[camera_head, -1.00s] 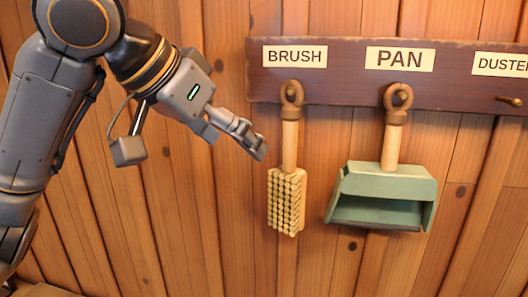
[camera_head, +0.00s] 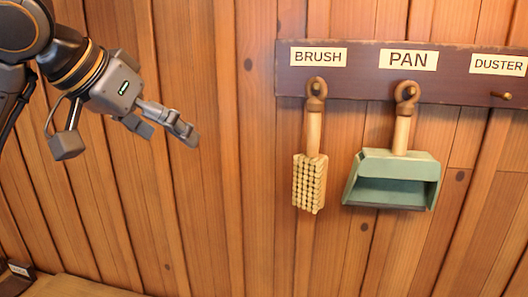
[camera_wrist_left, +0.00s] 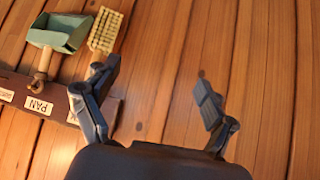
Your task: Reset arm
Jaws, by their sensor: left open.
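My left gripper (camera_head: 180,130) is at the upper left of the head view, left of the hanging brush and apart from it. In the left wrist view its two fingers (camera_wrist_left: 155,82) are spread with nothing between them. The brush (camera_head: 310,170), with a light handle and pale bristles, hangs from its peg under the BRUSH label. The green dustpan (camera_head: 395,178) hangs under the PAN label. Both also show upside down in the left wrist view, the brush (camera_wrist_left: 105,32) and the pan (camera_wrist_left: 58,32). My right gripper is not in view.
A dark rail (camera_head: 460,72) with labels runs along the plank wall (camera_head: 230,200). The peg (camera_head: 502,95) under the DUSTER label is bare. The wall between my gripper and the brush is clear. A wooden surface (camera_head: 75,287) shows at the lower left.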

